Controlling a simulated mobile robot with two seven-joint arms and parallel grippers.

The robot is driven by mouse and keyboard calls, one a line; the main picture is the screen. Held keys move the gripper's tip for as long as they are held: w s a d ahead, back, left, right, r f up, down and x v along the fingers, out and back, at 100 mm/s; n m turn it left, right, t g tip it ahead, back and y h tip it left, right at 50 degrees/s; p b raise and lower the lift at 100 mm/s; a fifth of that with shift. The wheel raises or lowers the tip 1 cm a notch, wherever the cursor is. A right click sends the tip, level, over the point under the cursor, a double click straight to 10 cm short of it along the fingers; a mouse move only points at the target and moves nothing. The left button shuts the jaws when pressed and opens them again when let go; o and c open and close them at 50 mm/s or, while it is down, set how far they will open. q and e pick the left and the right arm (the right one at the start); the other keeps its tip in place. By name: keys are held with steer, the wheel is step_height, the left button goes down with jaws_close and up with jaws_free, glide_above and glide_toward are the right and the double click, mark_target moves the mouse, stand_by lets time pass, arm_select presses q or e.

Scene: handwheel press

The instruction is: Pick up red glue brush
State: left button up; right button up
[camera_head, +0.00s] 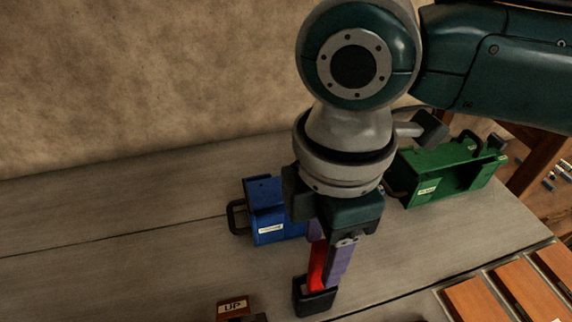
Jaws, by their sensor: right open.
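The red glue brush (317,267) stands roughly upright, with its lower end in a small black holder (316,303) on the table. My right gripper (331,268) is above the holder and points down, with its purple fingers open around or close beside the red brush. One finger covers part of the brush, and its upper end is hidden by the gripper. I cannot tell whether a finger touches it. My left gripper is out of view.
A blue box with a black handle (268,229) stands just behind and left of the gripper. A green box (445,172) stands at the right back. Brown panels (478,301) lie front right. The grey table (110,240) is clear at left.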

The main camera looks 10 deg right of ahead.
steer(key=shift+f, duration=0.4)
steer(key=shift+c, duration=0.2)
jaws_close()
